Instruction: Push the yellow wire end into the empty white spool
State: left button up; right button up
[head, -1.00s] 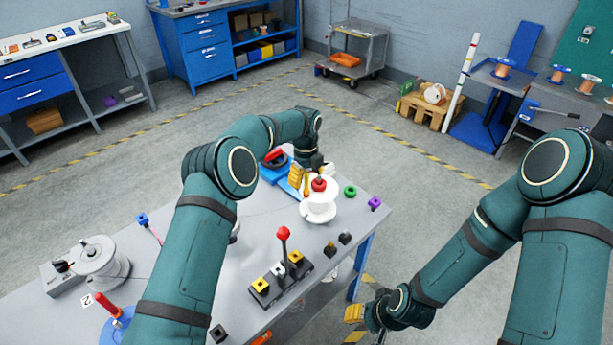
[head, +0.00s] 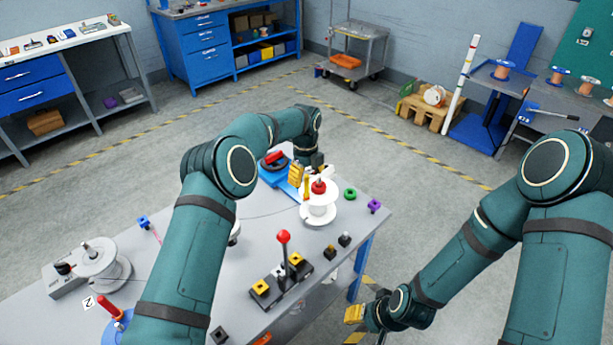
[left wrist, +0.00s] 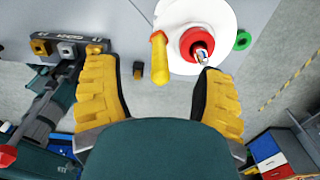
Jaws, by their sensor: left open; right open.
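A white spool (head: 318,215) with a red hub stands upright near the table's right end. In the left wrist view its white flange (left wrist: 226,18) and red hub (left wrist: 190,42) lie ahead of my fingers. A thick yellow piece, seemingly the yellow wire end (left wrist: 159,60), shows between my fingers, left of the hub; whether it touches the spool I cannot tell. It looks like the slim yellow piece (head: 306,187) in the head view. My left gripper (left wrist: 160,98) is open, its yellow fingers apart from that piece. My right gripper (head: 355,325) is open and empty beyond the table's front edge.
A red-knobbed lever (head: 283,238) stands in front, beside a black block with yellow tops (head: 265,288). Another spool (head: 100,268) stands at the left. A blue base with a red handle (head: 275,158) is behind.

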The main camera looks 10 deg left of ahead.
pick_arm(q)
jog(key=shift+r+p, duration=1.5)
jog(key=shift+r, duration=1.15)
pick_arm(e)
notch_tip(320, 180, up, 3)
jog(key=shift+r, duration=0.1)
